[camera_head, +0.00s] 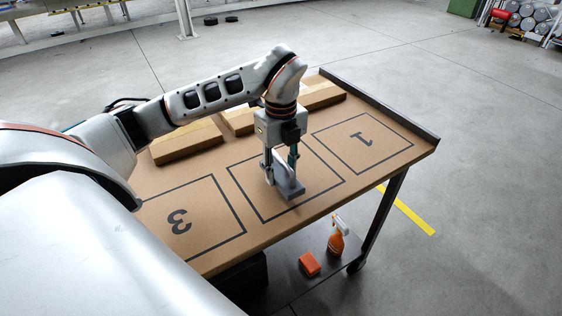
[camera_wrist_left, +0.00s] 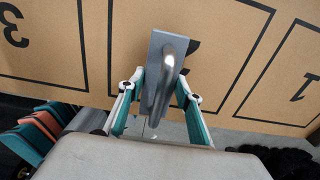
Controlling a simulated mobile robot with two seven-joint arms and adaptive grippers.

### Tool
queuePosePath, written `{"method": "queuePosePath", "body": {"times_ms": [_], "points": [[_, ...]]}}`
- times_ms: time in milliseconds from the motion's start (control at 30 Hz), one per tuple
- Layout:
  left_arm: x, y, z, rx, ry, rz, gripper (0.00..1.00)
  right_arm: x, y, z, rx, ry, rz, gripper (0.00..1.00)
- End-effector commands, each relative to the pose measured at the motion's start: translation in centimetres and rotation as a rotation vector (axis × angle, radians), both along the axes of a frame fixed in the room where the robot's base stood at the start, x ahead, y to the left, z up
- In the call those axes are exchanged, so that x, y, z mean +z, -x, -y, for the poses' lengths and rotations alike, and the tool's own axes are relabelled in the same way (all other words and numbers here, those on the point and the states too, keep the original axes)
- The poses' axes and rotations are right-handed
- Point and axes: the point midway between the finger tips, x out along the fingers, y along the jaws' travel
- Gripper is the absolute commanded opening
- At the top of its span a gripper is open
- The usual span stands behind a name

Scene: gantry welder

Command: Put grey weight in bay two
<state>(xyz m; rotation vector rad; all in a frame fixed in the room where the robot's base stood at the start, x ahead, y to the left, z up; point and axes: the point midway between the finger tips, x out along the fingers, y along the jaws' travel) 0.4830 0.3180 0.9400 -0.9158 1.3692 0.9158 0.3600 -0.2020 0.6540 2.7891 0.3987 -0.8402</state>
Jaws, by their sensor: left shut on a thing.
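The grey weight (camera_head: 291,190), a flat block with a curved handle, is in my left gripper (camera_head: 281,171). In the left wrist view the weight (camera_wrist_left: 159,45) sits between the teal-padded fingers of the left gripper (camera_wrist_left: 160,88), which are shut on its handle. It appears inside the black outline of bay two (camera_head: 325,193), the middle square of the cardboard-coloured table top. I cannot tell whether its base touches the surface. The weight and gripper hide most of the bay's number. My right gripper is not in view.
Bay one (camera_head: 362,138) is empty at the right and bay three (camera_head: 180,221) at the left. Several cardboard boxes (camera_head: 187,141) lie along the back of the table. A raised dark rim (camera_head: 385,112) edges the right side. A spray bottle (camera_head: 336,240) and orange block (camera_head: 309,263) are on the lower shelf.

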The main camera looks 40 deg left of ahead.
Motion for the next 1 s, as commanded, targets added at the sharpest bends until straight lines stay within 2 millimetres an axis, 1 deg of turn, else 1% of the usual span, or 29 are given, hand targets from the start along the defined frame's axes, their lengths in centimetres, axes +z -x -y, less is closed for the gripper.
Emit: {"method": "queuePosePath", "body": {"times_ms": [33, 100, 200, 633, 667, 700, 1000], "points": [[-0.7, 0.0, 0.1, -0.001, 0.002, 0.000, 0.00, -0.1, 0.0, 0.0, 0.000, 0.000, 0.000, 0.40], [-1.5, 0.0, 0.1, -0.001, 0.003, 0.001, 0.00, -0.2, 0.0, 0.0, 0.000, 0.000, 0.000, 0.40], [-2.1, -0.1, 0.0, 0.000, 0.002, 0.001, 0.00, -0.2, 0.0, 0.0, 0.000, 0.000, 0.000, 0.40], [-2.5, -0.1, 0.0, 0.000, 0.000, 0.003, 0.00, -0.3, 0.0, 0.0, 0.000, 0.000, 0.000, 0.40], [-2.6, 0.0, 0.0, 0.000, 0.000, 0.000, 0.42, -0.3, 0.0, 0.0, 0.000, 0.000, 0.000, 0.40], [-2.6, 0.0, 0.0, 0.000, 0.000, 0.000, 0.51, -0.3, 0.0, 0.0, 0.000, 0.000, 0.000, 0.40], [-2.6, 0.0, 0.0, 0.000, 0.000, 0.000, 0.51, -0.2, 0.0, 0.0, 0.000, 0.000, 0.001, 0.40]]}}
